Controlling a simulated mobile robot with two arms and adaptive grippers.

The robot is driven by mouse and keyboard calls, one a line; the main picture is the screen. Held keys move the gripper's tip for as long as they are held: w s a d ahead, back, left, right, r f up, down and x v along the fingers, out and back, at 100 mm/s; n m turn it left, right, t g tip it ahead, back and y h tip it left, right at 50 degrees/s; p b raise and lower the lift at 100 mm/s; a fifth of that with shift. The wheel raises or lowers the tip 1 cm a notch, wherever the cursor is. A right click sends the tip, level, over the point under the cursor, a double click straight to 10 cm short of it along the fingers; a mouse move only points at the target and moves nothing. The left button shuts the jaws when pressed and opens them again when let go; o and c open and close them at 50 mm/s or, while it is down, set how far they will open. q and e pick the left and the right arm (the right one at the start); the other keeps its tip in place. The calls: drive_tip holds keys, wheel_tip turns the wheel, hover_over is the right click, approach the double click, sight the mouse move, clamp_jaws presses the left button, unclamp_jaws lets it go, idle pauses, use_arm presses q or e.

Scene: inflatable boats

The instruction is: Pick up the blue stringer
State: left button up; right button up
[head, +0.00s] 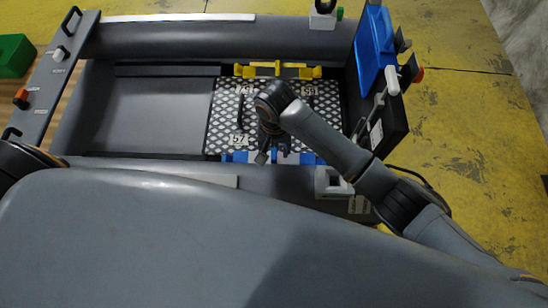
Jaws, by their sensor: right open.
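The blue stringer (309,158) runs along the near edge of the patterned metal floor plate inside the grey inflatable boat. Its two ends show on either side of my right gripper; its middle is hidden by it. My right gripper (271,156) is open and points down over the middle of the stringer. I cannot tell whether its fingers touch or surround the stringer. My left gripper is out of view; only a link of that arm shows at the left edge.
A yellow stringer (255,71) lies along the plate's far edge. The floor plate (222,112) has dark handles and number labels. The boat's grey tubes (190,40) border the space. A dark panel with a blue part (374,48) stands right. A green box (14,56) is far left.

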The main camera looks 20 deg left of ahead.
sight(274, 154)
wheel_tip(274, 154, down, 4)
drive_tip(key=shift+a+r, duration=0.1)
clamp_jaws()
drive_tip(key=shift+r, duration=0.1)
wheel_tip(274, 154, up, 10)
drive_tip(key=shift+f, duration=0.1)
idle(0.6)
